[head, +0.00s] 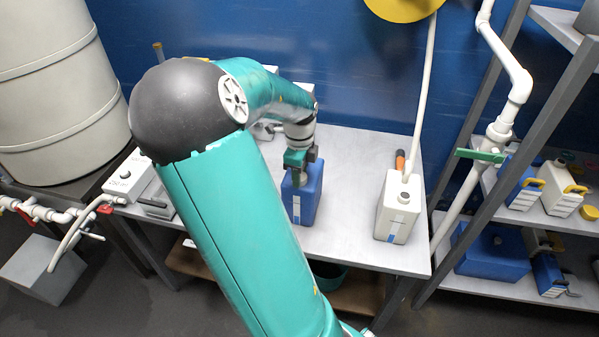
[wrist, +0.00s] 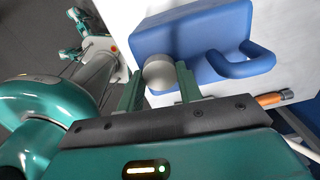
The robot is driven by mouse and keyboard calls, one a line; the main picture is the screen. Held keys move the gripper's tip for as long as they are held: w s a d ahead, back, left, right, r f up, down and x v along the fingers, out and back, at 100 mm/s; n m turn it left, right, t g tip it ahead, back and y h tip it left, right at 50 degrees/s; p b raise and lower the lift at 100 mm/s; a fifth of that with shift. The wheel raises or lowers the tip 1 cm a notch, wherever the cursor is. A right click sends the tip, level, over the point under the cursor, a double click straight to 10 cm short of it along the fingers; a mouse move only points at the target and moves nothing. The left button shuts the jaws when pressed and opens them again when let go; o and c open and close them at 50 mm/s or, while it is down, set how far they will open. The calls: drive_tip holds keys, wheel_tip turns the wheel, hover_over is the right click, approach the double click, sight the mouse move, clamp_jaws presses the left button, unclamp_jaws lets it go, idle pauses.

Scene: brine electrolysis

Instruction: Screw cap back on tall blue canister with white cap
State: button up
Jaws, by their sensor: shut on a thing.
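The tall blue canister (head: 302,198) stands upright on the grey table, directly below my gripper (head: 299,160). In the wrist view the canister (wrist: 190,32) shows from above, with its blue handle (wrist: 245,62) to the right. The pale cap (wrist: 159,72) sits at the canister's top, between the two green fingers of my gripper (wrist: 160,85). The fingers are closed on the cap's sides. Whether the cap is threaded onto the neck cannot be told. In the head view the cap is hidden behind my gripper.
A white canister (head: 397,207) with a hose in it stands on the table (head: 345,165) to the right, with an orange-handled tool (head: 400,160) behind it. White boxes (head: 130,175) sit at the left. A shelf rack (head: 490,170) stands at the right. The table between the canisters is clear.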

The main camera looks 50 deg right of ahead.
drive_tip(key=shift+m, duration=1)
drive_tip(key=o, duration=1.3)
drive_tip(key=shift+c, duration=0.2)
wheel_tip(320, 180, up, 14)
drive_tip(key=shift+s+f, duration=0.1)
